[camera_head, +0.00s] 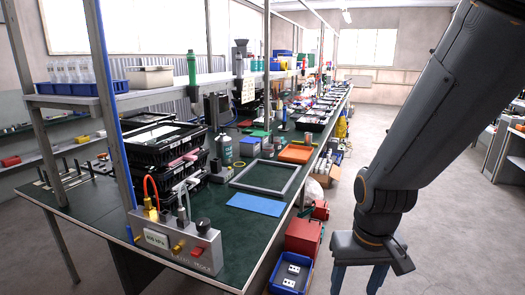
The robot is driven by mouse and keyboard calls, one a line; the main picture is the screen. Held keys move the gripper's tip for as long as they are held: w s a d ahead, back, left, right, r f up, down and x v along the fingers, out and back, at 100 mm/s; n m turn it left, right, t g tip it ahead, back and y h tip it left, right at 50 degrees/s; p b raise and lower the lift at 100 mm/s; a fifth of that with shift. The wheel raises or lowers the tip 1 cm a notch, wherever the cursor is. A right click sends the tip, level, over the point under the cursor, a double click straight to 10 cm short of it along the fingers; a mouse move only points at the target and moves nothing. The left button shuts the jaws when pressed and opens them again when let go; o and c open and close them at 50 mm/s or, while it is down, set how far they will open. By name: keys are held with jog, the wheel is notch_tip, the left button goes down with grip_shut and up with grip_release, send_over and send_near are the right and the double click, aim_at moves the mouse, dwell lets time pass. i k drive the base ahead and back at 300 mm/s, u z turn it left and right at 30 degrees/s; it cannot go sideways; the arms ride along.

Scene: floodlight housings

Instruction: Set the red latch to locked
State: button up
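A grey box (190,262) stands at the near end of the green-topped bench, with a small display, a yellow knob (178,247) and a black knob (203,226). A small red part (196,251) shows on its front, right of the yellow knob. It may be the red latch, but it is too small to tell its position or be sure. My gripper (358,281) hangs at the lower right, over the floor and apart from the bench. It points down, with its two blue fingers spread and nothing visible between them. The fingertips reach the bottom edge.
An orange cable (150,187) and metal fittings rise from the grey box. Stacked black trays (160,146), a grey frame (265,177) and a blue sheet (256,204) lie behind it. Red and blue bins (291,274) stand beside the bench. The aisle floor is open.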

aim_at(196, 252)
jog(key=u, duration=0.55)
jog(key=k, duration=0.5)
jog(key=u, duration=0.7)
